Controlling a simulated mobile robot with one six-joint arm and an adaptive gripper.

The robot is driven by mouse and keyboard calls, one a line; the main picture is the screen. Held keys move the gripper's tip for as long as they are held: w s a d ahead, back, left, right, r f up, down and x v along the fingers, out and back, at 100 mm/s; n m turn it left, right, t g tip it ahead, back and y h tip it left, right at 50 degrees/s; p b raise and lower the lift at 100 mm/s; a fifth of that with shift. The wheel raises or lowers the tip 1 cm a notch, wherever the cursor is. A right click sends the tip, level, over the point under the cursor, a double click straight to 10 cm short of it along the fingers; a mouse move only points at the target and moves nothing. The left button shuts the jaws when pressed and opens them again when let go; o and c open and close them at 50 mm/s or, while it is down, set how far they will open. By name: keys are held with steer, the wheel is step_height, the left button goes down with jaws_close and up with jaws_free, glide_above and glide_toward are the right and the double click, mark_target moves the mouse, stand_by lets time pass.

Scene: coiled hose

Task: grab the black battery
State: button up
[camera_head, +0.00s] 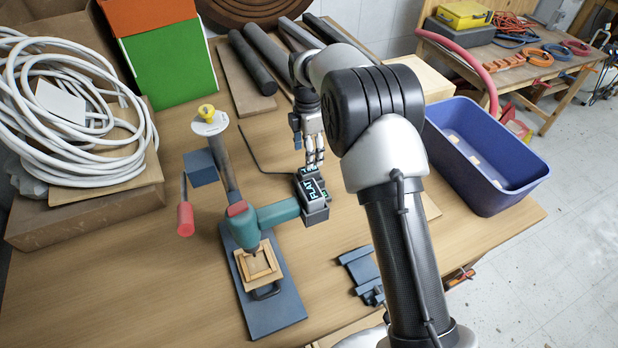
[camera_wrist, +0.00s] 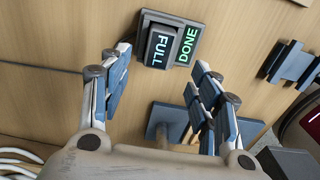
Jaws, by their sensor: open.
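The black battery (camera_wrist: 158,47), a dark block marked FULL in pale letters, sits in a dark holder with a green DONE display (camera_wrist: 188,46) in the wrist view. My gripper (camera_wrist: 160,63) is open and empty, its two blue-grey fingers spread to either side of the battery's line, apart from it. In the head view my gripper (camera_head: 315,164) points down just behind a dark block (camera_head: 312,190) with cyan letters that look like FLAT, at the end of a teal drill (camera_head: 272,215). My fingers and this block partly hide what lies behind.
The drill stand (camera_head: 262,305) with a red handle (camera_head: 185,218) stands left of my gripper. A blue bin (camera_head: 485,155) is at right, a coiled white hose (camera_head: 60,110) at left. Blue-grey parts (camera_head: 362,273) lie on the front table.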

mark_target(309, 170)
step_height(309, 170, down, 9)
steer(key=shift+w+d+f+b, duration=0.1)
steer(key=shift+w+b, duration=0.05)
steer(key=shift+b, duration=0.5)
jaws_close()
stand_by(0.5)
